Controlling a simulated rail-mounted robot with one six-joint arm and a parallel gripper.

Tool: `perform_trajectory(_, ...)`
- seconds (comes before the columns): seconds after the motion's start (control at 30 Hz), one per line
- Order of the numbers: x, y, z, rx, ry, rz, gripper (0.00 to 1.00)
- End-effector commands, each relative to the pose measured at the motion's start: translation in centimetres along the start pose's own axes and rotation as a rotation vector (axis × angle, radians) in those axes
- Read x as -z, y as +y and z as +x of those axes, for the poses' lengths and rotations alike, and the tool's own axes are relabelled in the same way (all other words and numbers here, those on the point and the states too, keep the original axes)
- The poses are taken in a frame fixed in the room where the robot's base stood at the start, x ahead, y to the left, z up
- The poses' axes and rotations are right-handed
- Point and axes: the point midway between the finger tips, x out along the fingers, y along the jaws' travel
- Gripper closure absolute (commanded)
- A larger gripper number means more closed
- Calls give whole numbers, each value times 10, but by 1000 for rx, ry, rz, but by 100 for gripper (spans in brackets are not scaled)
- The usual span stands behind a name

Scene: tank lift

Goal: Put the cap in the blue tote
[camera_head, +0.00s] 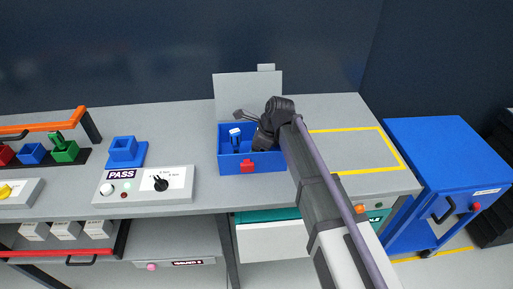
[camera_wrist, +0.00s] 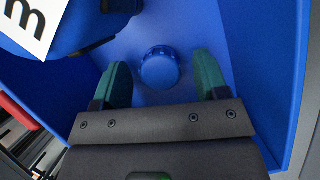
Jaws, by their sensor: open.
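The blue tote (camera_head: 230,164) stands on the grey bench with a red latch on its front and a grey panel upright behind it. In the wrist view I look down into the tote (camera_wrist: 270,50). A round blue cap (camera_wrist: 160,70) is inside it, apparently on the floor. My gripper (camera_head: 262,137) is over the tote's right part. In the wrist view its green fingers are apart on either side of the cap, with visible gaps between. A blue item with a white label (camera_head: 235,136) is also in the tote, left of my gripper.
A control box with a PASS sign (camera_head: 121,174) and a blue fixture (camera_head: 124,151) are left of the tote. A yellow-outlined area (camera_head: 355,150) to the right is clear. A blue cabinet (camera_head: 440,160) stands at the far right.

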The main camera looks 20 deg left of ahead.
Motion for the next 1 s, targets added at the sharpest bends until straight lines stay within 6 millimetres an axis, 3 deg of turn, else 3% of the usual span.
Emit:
perform_trajectory(0.43,-5,0,-110,0,0,2,33)
perform_trajectory(0.57,-2,0,-122,0,0,1,33)
perform_trajectory(0.83,4,1,-121,1,3,-10,33)
perform_trajectory(0.93,36,14,-132,13,36,-124,33)
perform_trajectory(1.0,81,33,-148,16,90,-300,33)
